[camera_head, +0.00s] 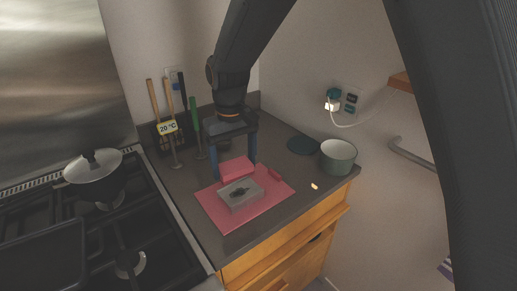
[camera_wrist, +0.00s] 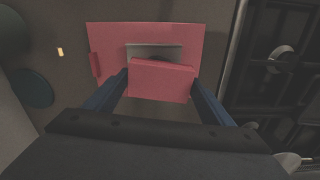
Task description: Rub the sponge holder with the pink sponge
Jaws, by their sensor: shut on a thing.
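The pink sponge (camera_head: 236,168) is between the two fingers of my gripper (camera_head: 234,174), which is shut on it. In the wrist view the sponge (camera_wrist: 161,81) spans the gap between the blue fingertips (camera_wrist: 161,84). The grey sponge holder (camera_head: 241,195) lies on a pink mat (camera_head: 221,215), just in front of the sponge in the head view. In the wrist view the sponge covers part of the holder (camera_wrist: 152,48). I cannot tell whether sponge and holder touch.
A grey-green pot (camera_head: 338,156) and a dark round mat (camera_head: 303,145) are on the right of the counter. Utensils and a 20 °C display (camera_head: 167,127) stand at the back left. The stove with a lidded pan (camera_head: 93,166) is left. A small red item (camera_head: 274,174) lies on the mat's right side.

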